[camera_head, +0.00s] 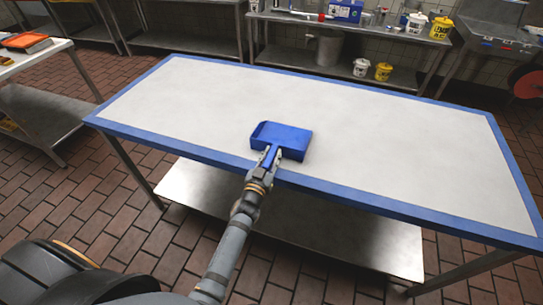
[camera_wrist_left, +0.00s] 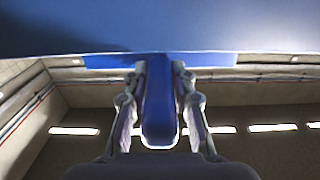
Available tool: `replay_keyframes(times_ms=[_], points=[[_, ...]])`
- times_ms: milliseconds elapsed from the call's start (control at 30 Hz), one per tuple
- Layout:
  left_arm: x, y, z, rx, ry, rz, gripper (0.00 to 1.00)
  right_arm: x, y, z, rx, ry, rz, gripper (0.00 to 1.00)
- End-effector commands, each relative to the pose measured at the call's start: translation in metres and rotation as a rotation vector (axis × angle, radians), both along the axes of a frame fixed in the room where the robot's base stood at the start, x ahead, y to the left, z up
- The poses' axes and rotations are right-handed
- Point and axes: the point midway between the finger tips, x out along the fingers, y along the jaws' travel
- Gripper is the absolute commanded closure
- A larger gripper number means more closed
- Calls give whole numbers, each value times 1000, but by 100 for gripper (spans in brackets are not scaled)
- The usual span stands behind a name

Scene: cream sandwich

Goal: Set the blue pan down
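The blue pan (camera_head: 284,137) is a shallow rectangular pan with a short handle. It is at the front middle of the white table (camera_head: 390,150) with the blue border, its handle toward me. I cannot tell whether its bottom touches the table or hangs just above it. My left gripper (camera_head: 269,157) is shut on the handle over the front border. In the left wrist view the two fingers (camera_wrist_left: 160,72) press on either side of the blue handle (camera_wrist_left: 160,110). My right gripper is not in view.
The tabletop is otherwise bare, with free room left, right and behind the pan. A metal shelf (camera_head: 300,225) lies below it. A back counter holds a blue box (camera_head: 345,11) and several buckets, including a yellow one (camera_head: 439,28). A side table (camera_head: 28,50) stands at the left.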

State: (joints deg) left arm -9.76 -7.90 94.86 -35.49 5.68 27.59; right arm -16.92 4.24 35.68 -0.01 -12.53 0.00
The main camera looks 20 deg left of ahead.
Motion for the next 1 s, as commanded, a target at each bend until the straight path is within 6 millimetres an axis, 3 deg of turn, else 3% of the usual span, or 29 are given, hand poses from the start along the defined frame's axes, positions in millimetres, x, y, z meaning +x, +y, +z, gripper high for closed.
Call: replay_keyframes(times_ms=[33, 133, 500, 900, 1000], points=[[0, 0, 1, 0, 0, 0, 67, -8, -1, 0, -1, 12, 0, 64], [0, 0, 1, 1, -1, 0, 53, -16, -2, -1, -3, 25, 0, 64], [-2, 0, 7, 1, 0, 0, 53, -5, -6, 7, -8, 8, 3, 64], [-93, 3, 5, 1, 3, 0, 53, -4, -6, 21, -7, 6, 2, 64], [-108, 4, 4, 0, 1, 0, 53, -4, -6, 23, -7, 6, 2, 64]])
